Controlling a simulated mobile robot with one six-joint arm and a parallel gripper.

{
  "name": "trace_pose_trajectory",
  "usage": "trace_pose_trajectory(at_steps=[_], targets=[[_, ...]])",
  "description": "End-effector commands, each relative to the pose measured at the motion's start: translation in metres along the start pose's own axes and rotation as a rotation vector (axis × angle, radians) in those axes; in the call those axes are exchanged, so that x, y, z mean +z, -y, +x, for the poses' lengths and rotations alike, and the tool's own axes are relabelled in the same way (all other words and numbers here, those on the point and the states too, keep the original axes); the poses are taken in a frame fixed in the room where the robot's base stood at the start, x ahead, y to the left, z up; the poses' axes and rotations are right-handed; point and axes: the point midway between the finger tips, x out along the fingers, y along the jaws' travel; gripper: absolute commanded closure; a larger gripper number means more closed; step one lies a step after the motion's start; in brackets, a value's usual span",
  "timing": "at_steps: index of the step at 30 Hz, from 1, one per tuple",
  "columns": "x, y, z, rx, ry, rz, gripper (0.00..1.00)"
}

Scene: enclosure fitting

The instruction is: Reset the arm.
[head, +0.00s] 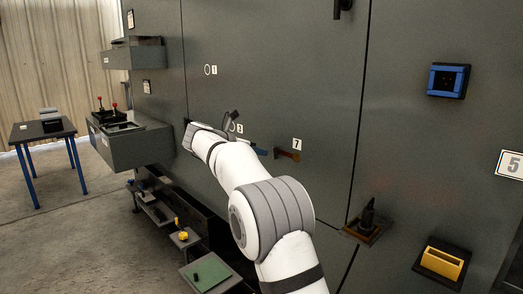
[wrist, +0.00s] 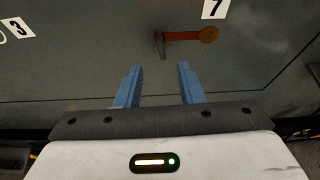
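My gripper (wrist: 160,67) shows in the wrist view with its two blue fingers apart and nothing between them. Beyond the fingertips, a red handle (wrist: 187,36) with an orange-brown round end is on the dark panel below the label 7 (wrist: 215,8). A small metal piece hangs at the handle's left end. The handle appears apart from the fingers. In the head view my white arm reaches to the panel and hides most of the gripper; the handle (head: 287,155) shows just right of a blue fingertip.
The dark enclosure wall (head: 270,60) fills the middle. A box with red-topped levers (head: 130,148) juts out at left, above low shelves with small parts (head: 183,237). A blue-framed socket (head: 448,80), a yellow block holder (head: 442,262) and a bracket (head: 368,220) are at right.

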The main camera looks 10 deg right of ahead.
Motion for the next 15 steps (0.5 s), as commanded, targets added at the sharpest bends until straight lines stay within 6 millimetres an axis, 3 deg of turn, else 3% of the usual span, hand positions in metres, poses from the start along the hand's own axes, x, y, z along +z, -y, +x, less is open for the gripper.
trace_pose_trajectory(at_steps=[8,10,13,15], targets=[[0.000,0.000,-0.001,0.001,0.001,0.000,0.66],[0.009,0.001,-0.002,0.011,0.014,-0.014,0.66],[0.044,0.006,-0.008,0.061,0.078,-0.088,0.66],[0.085,0.010,-0.017,0.126,0.166,-0.200,0.66]])
